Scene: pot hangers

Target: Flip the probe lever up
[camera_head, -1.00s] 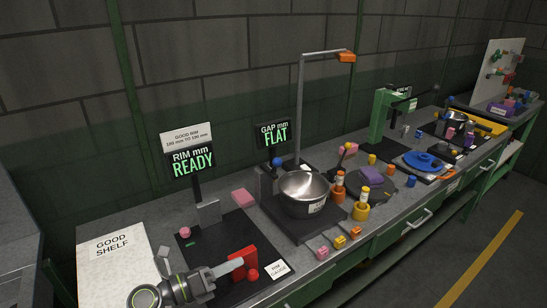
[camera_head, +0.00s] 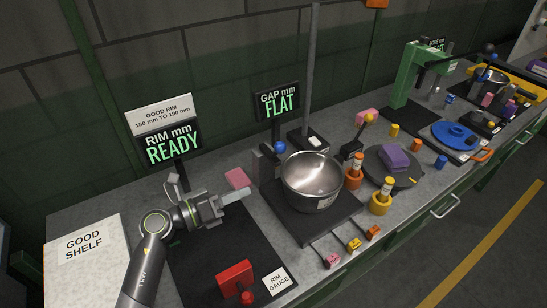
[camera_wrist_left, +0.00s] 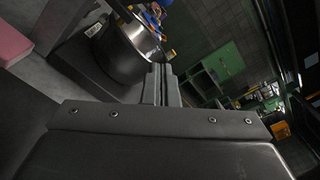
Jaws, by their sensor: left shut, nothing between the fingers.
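A steel pot (camera_head: 312,175) sits upright on the black gap station (camera_head: 318,222), under a sign reading "GAP mm FLAT" (camera_head: 278,102). A small lever with a blue ball knob (camera_head: 279,147) stands at the station's back left. Another lever with a yellow ball (camera_head: 369,119) stands behind the pot's right side. No label shows which is the probe lever. My left gripper (camera_head: 247,193) is shut and empty, to the left of the pot and apart from it. In the left wrist view its fingers (camera_wrist_left: 159,76) point toward the pot (camera_wrist_left: 125,48).
A pink block (camera_head: 237,178) lies just behind my left gripper. A red block (camera_head: 235,279) with a red knob sits on the rim gauge mat (camera_head: 205,262). Orange and yellow weights (camera_head: 380,203) stand right of the pot. The good shelf (camera_head: 85,285) is at left.

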